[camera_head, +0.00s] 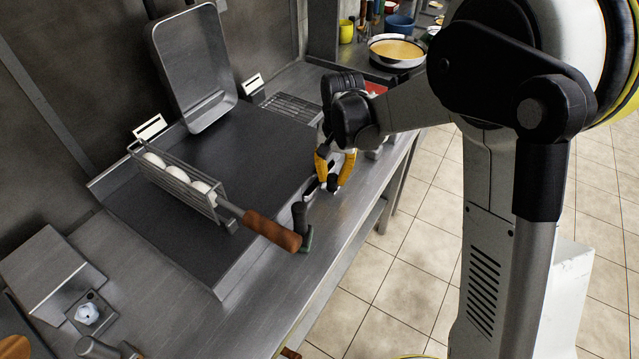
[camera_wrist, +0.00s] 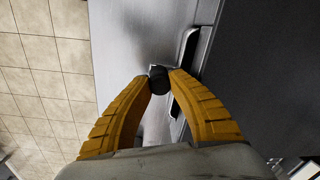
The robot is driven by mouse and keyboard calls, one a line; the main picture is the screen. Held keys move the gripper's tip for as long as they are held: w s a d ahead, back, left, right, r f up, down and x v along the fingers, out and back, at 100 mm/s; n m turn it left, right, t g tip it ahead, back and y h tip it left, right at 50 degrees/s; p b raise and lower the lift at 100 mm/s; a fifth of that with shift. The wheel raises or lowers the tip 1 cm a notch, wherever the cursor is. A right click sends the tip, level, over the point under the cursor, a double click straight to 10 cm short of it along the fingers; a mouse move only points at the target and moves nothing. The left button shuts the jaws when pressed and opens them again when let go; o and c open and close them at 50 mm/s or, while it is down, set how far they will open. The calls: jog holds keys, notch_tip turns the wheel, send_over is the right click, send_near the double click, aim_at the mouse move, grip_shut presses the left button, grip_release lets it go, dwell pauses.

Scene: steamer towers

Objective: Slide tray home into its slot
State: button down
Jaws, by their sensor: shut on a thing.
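My gripper (camera_head: 333,182) is at the right front side of the dark griddle (camera_head: 232,150), low over the steel counter. Its orange fingers (camera_wrist: 159,80) are closed on a small dark round knob (camera_wrist: 160,84). The knob looks like a handle end; the fingers hide most of it in the head view. I cannot make out the body of a tray or a slot behind the knob. A dark bar-shaped handle (camera_wrist: 188,48) is just beyond the fingertips in the wrist view, along the griddle's edge.
A wire basket (camera_head: 178,179) of white round items lies on the griddle, its wooden handle (camera_head: 272,230) jutting over the front edge. A rectangular metal pan (camera_head: 192,62) stands upright behind. Tiled floor lies beyond the counter.

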jog(key=c, duration=1.2)
grip_release()
jog(key=shift+a, duration=0.1)
jog(key=shift+c, duration=0.2)
notch_tip(320, 180, up, 12)
jog(key=s+d+r+n+t, duration=0.1)
jog(key=s+d+t, duration=0.2)
jog(key=s, duration=0.7)
jog(key=s+d+r+n+t, duration=0.2)
jog(key=s+d+t, duration=0.1)
jog(key=s+d, duration=0.5)
jog(key=s, duration=0.3)
jog(key=shift+d+t+h, duration=0.2)
jog(key=shift+t+h, duration=0.1)
jog(key=shift+t, duration=0.1)
